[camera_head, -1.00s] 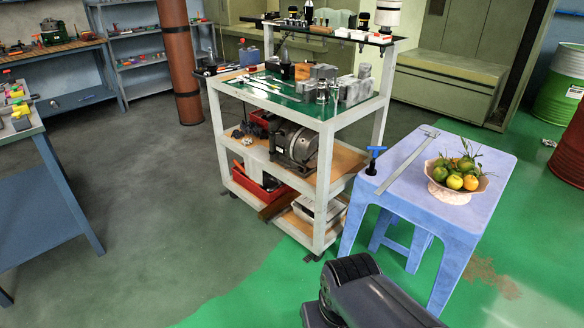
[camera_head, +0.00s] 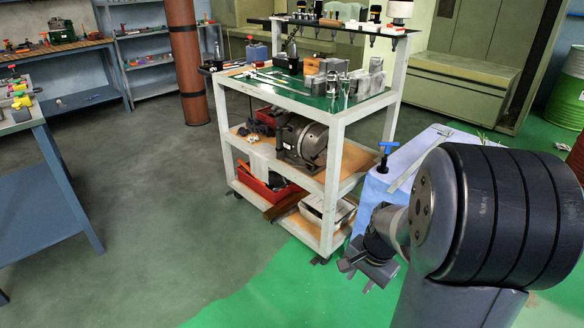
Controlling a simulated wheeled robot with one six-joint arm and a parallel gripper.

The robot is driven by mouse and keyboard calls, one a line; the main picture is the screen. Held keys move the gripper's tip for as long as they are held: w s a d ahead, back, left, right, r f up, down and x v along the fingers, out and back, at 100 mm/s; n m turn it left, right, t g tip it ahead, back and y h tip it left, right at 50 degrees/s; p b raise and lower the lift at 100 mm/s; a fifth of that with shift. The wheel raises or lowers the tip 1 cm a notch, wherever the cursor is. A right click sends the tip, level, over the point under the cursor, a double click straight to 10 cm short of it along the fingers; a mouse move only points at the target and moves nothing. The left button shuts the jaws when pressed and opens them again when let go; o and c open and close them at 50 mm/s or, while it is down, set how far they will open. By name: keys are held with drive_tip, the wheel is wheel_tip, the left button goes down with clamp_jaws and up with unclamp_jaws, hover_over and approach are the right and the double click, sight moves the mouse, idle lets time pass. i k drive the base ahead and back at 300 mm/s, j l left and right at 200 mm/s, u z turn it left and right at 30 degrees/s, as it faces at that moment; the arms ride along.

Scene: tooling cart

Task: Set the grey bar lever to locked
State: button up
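A grey bar lever (camera_head: 402,180) lies along the top of the blue-violet plastic table (camera_head: 376,192). Its far end with a short crosspiece shows near the table's back edge, and my arm covers part of the table around it. A blue T-shaped handle (camera_head: 388,149) stands upright on a dark base at the table's left corner, beside the bar. My gripper (camera_head: 358,278) is in front of the table, lower than its top and apart from the bar and the handle. It seems to hold nothing; its finger gap is too small to judge.
A white tooling cart (camera_head: 338,160) with tools and a motor stands left of the table. A blue workbench (camera_head: 50,190) is at the far left. Open floor (camera_head: 150,230) lies between them. The fruit bowl is hidden behind my arm.

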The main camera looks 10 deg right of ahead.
sight(301, 166)
drive_tip(key=i+j, duration=0.1)
drive_tip(key=i, duration=0.45)
drive_tip(key=i+z, duration=0.1)
drive_tip(key=i, duration=0.45)
drive_tip(key=i+j, duration=0.2)
drive_tip(key=i, duration=0.3)
drive_tip(key=i+j+z, duration=0.1)
drive_tip(key=i, duration=0.45)
